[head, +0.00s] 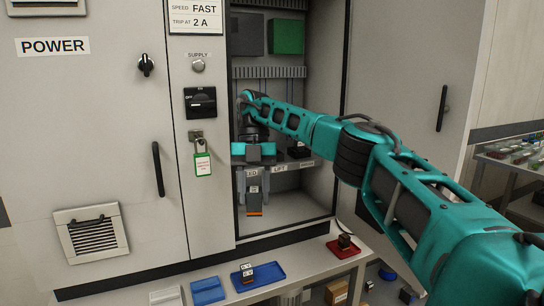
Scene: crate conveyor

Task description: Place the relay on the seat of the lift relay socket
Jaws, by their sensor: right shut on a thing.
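The relay (254,200) is a dark block with a light label on its upper part and an orange strip at its lower end. My right gripper (256,186) is shut on it, with the relay hanging upright in front of the shelf inside the open cabinet. A white LIFT label (279,169) is on the shelf's front edge, just right of the gripper. A black socket (299,152) stands on the shelf behind and right of that label; I cannot tell for certain that it is the lift socket. My gripper and arm hide part of the shelf. My left gripper is out of view.
The cabinet's side walls flank the gripper. The cabinet floor (295,212) below is clear.

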